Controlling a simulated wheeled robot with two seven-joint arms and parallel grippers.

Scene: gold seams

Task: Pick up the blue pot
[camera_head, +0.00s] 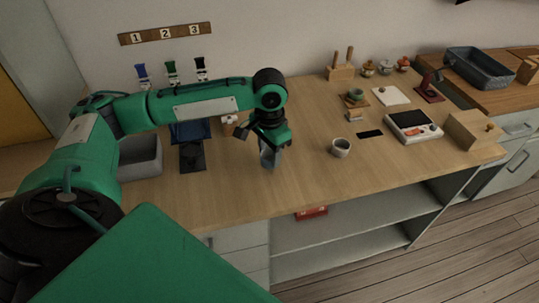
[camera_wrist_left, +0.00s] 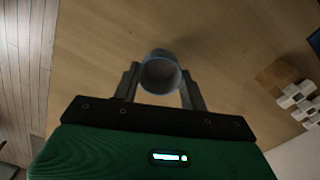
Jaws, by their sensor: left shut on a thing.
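The blue pot is a small grey-blue cylinder, open at the top, and it shows in the head view (camera_head: 268,159) under my left gripper. In the left wrist view the pot (camera_wrist_left: 160,74) sits between the two fingers, its round mouth facing the camera. My left gripper (camera_head: 268,150) is shut on the pot, one finger on each side, and it also shows in the left wrist view (camera_wrist_left: 160,85). I cannot tell whether the pot's base touches the table. My right gripper is not in view.
A grey bin (camera_head: 140,157) and a dark stand (camera_head: 192,157) are to the left. A white device (camera_head: 413,126) and a wooden box (camera_head: 473,130) stand at right. The table's front edge is near.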

